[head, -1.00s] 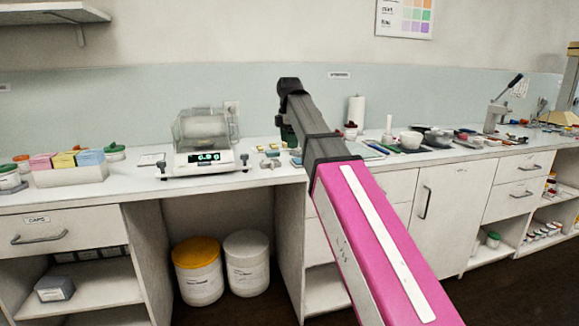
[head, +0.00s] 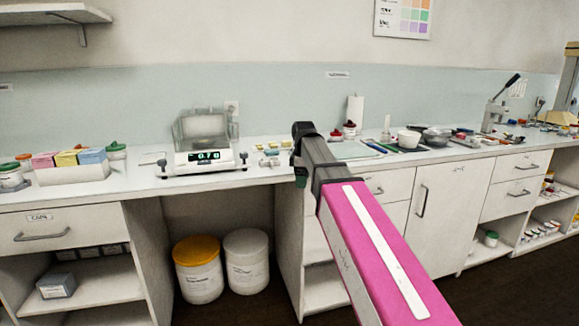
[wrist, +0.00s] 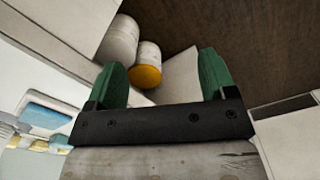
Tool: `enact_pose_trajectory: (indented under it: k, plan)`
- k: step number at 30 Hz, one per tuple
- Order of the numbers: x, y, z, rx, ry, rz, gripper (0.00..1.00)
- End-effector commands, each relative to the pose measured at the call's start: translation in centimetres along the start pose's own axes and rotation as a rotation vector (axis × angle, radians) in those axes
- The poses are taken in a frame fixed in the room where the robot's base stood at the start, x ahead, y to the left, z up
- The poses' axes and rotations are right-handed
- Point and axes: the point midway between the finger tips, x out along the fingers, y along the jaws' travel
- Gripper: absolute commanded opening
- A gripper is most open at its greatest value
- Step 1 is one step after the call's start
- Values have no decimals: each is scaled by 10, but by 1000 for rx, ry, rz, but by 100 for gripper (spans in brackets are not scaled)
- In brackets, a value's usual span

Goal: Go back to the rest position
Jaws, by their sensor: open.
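My gripper shows in the wrist view (wrist: 165,78), with two green fingers spread wide apart and nothing between them. Past the fingers lie the dark floor and two tubs under the bench. In the head view my pink and grey arm reaches forward from the lower right. Its dark end (head: 300,160) is in front of the bench's front edge, right of the scale. The fingers are mostly hidden there.
The white bench (head: 140,188) runs across the view. It carries a scale (head: 205,155) and a box of coloured packs (head: 75,172). A yellow-lidded tub (head: 198,270) and a white tub (head: 246,262) stand in the open bay below. Dark floor (head: 500,285) is clear at right.

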Motion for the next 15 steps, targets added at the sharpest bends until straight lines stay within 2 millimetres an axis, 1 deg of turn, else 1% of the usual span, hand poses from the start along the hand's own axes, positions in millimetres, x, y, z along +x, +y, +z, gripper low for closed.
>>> enact_pose_trajectory:
  k: [1,2,3,8,9,15]
  plan:
    - [24,-7,11,62,-2,-4,77]
    - [35,-8,16,100,-2,-4,77]
    - [50,-11,22,152,-2,-4,77]
    - [107,-23,47,353,-1,-2,77]
    - [121,-28,54,404,-2,-3,77]
    - [186,-52,86,656,-1,-2,77]
